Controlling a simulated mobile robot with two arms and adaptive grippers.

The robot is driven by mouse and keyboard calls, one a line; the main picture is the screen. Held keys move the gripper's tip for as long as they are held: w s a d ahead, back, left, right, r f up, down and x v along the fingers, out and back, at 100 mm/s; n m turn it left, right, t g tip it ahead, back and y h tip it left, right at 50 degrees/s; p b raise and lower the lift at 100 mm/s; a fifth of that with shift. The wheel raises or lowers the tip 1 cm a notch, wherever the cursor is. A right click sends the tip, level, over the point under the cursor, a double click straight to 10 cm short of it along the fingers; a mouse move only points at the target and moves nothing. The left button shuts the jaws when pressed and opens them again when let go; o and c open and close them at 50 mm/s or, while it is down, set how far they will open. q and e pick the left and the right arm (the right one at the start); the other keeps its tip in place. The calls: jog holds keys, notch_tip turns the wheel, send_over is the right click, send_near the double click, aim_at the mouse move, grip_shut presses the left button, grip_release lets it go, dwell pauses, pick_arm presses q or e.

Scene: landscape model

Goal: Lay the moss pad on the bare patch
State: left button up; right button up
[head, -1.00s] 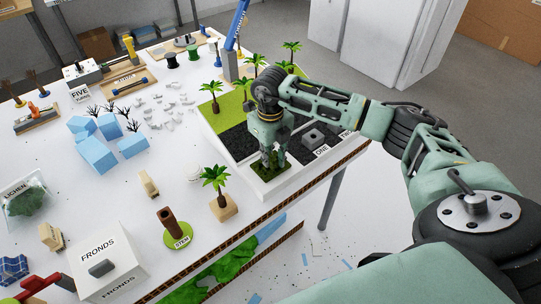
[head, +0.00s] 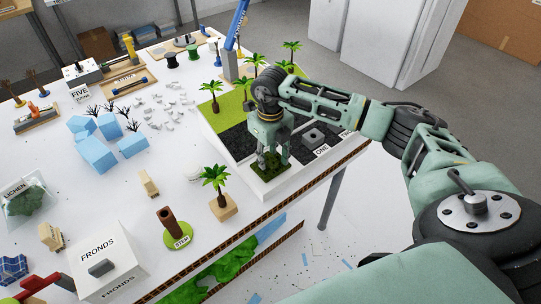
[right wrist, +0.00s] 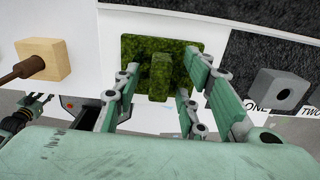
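The moss pad (head: 270,164), dark green with a raised mossy grip block (right wrist: 160,74) in its middle, lies flat at the near corner of the landscape model (head: 268,188), inside its white border. No separate bare patch shows; what lies under the pad is hidden. My right gripper (head: 273,157) is directly over the pad, pointing down. In the right wrist view its fingers (right wrist: 160,85) stand apart on either side of the grip block, with a gap on both sides.
Dark panels and a grey block (head: 313,136) with ONE and TWO labels adjoin the pad. A palm on a wooden block (head: 224,207) and a brown stem on a green base (head: 177,240) stand nearby. The FRONDS box (head: 108,268) is at the front left.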

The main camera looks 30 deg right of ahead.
aim_at(271, 157)
jog(key=shift+r, duration=0.1)
jog(key=shift+r+p, duration=2.35)
jog(key=shift+r, duration=1.1)
jog(key=shift+s+f, duration=0.1)
